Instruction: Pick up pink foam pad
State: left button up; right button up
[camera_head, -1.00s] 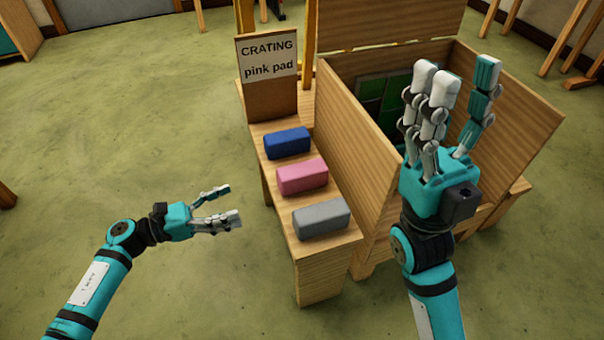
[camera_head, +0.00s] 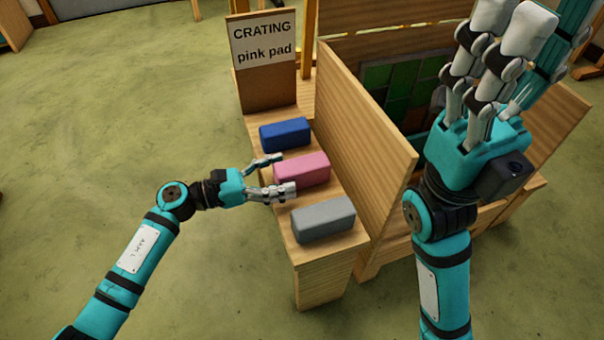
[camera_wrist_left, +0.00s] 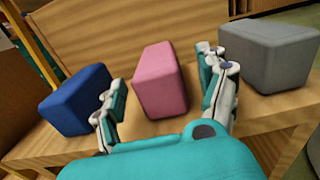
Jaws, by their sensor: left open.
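The pink foam pad (camera_head: 302,169) lies on the narrow wooden bench, between a blue pad and a grey pad. My left gripper (camera_head: 280,176) is open at the pad's left end, with one finger on the blue pad's side and the other on the grey pad's side. In the left wrist view the pink pad (camera_wrist_left: 159,80) stands between the two spread fingers (camera_wrist_left: 165,100), with gaps visible on both sides. My right gripper (camera_head: 520,60) is raised over the crate at the right, its fingers pointing up and partly cut off by the frame's top.
The blue pad (camera_head: 286,134) and grey pad (camera_head: 323,219) sit close on either side. A sign (camera_head: 263,45) reading "CRATING pink pad" stands at the bench's back end. The open wooden crate (camera_head: 362,150), holding a leaded panel (camera_head: 392,88), borders the bench on the right.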

aim_at(302, 168)
pick_arm(q)
jog(key=b+x, duration=0.2)
jog(key=x, duration=0.2)
jog(key=shift+w+d+f, duration=0.1)
jog(key=shift+w, duration=0.05)
jog(key=shift+w+d, duration=0.2)
jog(key=shift+d, duration=0.3)
jog(key=c, duration=1)
